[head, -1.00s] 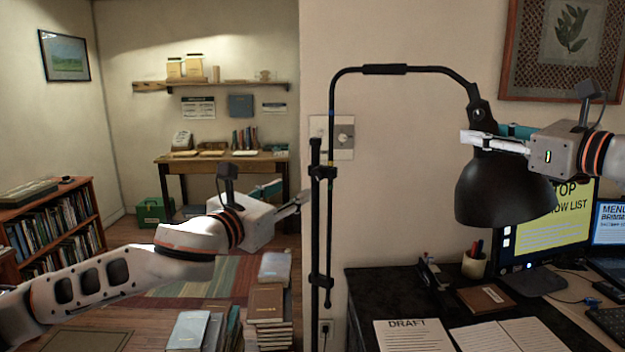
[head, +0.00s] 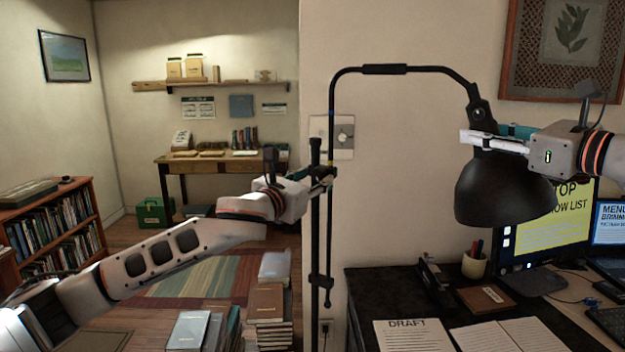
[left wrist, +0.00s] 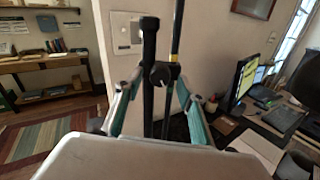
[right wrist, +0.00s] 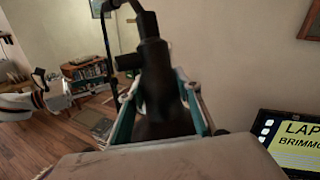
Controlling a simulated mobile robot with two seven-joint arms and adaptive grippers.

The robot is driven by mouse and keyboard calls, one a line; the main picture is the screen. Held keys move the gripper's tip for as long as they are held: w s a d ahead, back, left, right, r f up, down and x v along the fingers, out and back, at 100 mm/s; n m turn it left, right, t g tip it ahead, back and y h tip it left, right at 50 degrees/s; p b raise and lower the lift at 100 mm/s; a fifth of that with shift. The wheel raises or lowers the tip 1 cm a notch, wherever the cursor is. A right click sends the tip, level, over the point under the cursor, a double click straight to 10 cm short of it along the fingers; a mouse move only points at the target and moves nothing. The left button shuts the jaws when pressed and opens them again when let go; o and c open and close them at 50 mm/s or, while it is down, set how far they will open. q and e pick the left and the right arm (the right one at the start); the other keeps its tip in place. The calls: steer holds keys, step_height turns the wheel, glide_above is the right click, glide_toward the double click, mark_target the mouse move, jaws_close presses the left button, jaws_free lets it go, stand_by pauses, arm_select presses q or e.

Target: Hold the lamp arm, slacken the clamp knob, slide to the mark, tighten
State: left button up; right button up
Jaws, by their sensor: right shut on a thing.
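The black lamp has a curved arm (head: 405,69) and a hanging shade (head: 503,192). Its thin rod runs down beside a black post (head: 315,225). The upper clamp with its dark knob (left wrist: 162,74) joins post and rod; in the head view my left gripper (head: 324,178) partly hides it. In the left wrist view this gripper's fingers stand open on both sides of the clamp; finger contact cannot be told. A yellowish mark (left wrist: 176,38) shows on the rod just above the clamp. My right gripper (head: 480,138) is shut on the lamp head at the top of the shade.
A lower clamp (head: 321,281) sits on the post. The dark desk (head: 372,292) at right carries papers, a pen cup (head: 474,265) and a monitor (head: 545,225). Book stacks (head: 268,305) stand left of the post. A wall plate (head: 345,137) is behind the rod.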

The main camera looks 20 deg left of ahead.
arm_select(q)
jaws_close()
steer(key=c, duration=1.1)
jaws_free()
